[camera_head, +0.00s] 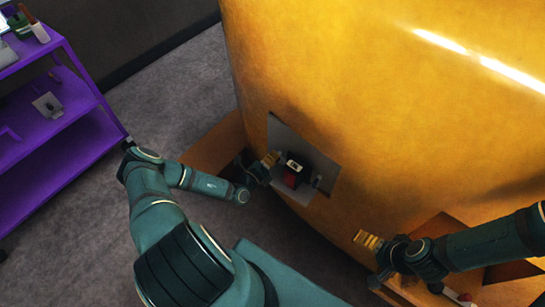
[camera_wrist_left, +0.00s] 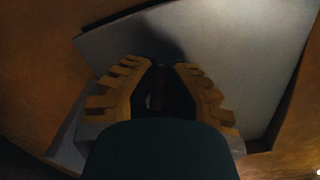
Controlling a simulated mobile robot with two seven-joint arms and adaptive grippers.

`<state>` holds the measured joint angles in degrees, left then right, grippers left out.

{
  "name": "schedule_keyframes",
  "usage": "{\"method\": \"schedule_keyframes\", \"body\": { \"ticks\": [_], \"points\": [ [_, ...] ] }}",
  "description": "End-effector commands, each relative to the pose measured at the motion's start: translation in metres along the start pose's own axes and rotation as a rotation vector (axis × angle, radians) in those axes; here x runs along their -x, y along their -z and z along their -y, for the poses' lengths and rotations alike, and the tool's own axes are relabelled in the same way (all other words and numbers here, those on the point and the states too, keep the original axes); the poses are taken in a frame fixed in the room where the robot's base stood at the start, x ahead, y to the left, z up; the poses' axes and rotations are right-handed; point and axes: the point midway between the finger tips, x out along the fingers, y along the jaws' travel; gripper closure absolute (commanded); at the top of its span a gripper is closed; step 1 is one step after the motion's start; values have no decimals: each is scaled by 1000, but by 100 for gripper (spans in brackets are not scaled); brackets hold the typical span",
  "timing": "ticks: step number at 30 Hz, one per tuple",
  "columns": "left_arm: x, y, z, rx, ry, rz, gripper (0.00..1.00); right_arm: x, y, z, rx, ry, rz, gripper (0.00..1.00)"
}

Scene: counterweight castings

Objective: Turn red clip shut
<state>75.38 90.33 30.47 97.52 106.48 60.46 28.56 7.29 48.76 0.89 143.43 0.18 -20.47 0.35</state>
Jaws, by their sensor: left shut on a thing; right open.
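The red clip (camera_head: 291,181) shows as a small red patch on a black fixture (camera_head: 296,166) set in a grey recessed panel (camera_head: 318,163) of the big yellow casting. My left gripper (camera_head: 274,158) is at the fixture's left side, its yellow fingers close against it. In the left wrist view my left gripper (camera_wrist_left: 162,66) is closed in on a dark, dimly lit thing between its ribbed fingers, seemingly the clip; its outline is mostly hidden. My right gripper (camera_head: 367,240) is open and empty in front of the casting's lower right part, apart from the fixture.
The yellow casting (camera_head: 370,75) fills the upper right. An orange-brown base (camera_head: 212,142) shows low beside it. A purple shelf unit (camera_head: 55,125) with small items stands at the left. The grey floor (camera_head: 185,90) between shelf and casting is clear.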

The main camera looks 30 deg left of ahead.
Motion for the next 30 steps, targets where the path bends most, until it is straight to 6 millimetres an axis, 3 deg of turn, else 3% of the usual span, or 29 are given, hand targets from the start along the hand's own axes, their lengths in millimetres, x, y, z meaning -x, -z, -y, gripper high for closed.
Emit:
{"method": "schedule_keyframes", "body": {
  "ticks": [15,30],
  "points": [
    [-1,1,-4,383,3,1,100,-10,-4,-4,3,1,10,0],
    [-1,0,-4,479,4,1,100,-12,-6,-4,4,1,12,0]
  ]
}}
